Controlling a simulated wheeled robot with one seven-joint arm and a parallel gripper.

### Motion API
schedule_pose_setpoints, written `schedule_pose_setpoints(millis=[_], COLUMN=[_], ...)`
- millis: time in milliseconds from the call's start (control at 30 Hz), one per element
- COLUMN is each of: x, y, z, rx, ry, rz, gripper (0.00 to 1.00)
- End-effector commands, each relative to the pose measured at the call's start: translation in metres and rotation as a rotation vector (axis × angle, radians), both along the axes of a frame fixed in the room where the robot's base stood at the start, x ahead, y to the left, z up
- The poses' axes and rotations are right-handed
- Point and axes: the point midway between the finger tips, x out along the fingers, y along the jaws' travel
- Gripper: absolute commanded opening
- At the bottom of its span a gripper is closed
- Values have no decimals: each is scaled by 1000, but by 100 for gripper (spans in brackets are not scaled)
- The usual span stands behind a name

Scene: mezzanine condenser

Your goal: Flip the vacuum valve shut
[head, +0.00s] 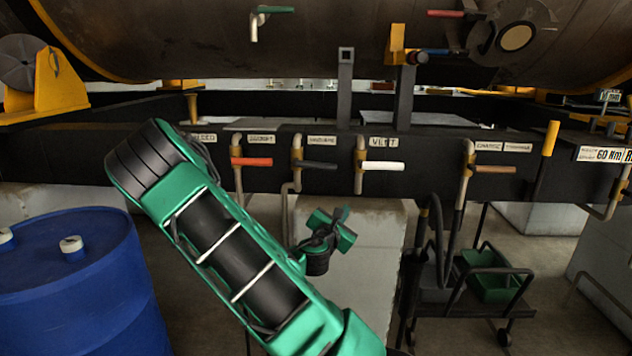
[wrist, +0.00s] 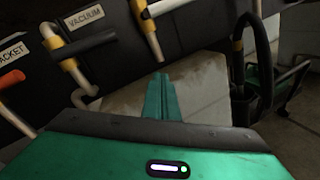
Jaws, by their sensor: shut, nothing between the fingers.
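The vacuum valve (head: 315,165) has a black lever handle lying roughly level, pointing right from a yellow-collared pipe, under a VACUUM label on the dark beam. In the wrist view its black handle (wrist: 92,44) is at the upper left, beside the VACUUM label (wrist: 84,17). My gripper (head: 330,228) is below and slightly right of the handle, in front of a pale block. In the wrist view my gripper (wrist: 160,92) has its green fingers together, empty, and apart from the handle.
An orange-handled valve (head: 251,162) is to the left of the vacuum valve. A white-handled VENT valve (head: 383,166) is to its right, and a brown-handled one (head: 494,170) farther right. A blue drum (head: 75,270) stands at left, a cart (head: 490,300) at right. A large tank is overhead.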

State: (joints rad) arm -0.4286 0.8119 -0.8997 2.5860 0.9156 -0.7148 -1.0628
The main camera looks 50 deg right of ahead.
Motion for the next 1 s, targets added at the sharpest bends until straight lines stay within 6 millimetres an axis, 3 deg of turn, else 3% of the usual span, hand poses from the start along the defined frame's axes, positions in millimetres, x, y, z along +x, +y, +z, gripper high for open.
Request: schedule_pose_setpoints(millis=[100, 200, 400, 567, 1000], x=[33, 53, 70, 80, 131], y=[21, 36, 49, 37, -25], z=[11, 15, 18, 20, 23], rx=[-149, -236, -312, -314, -312], ry=[146, 231, 304, 302, 299], rz=[136, 216, 283, 285, 283], gripper=[0, 0, 0, 0, 0])
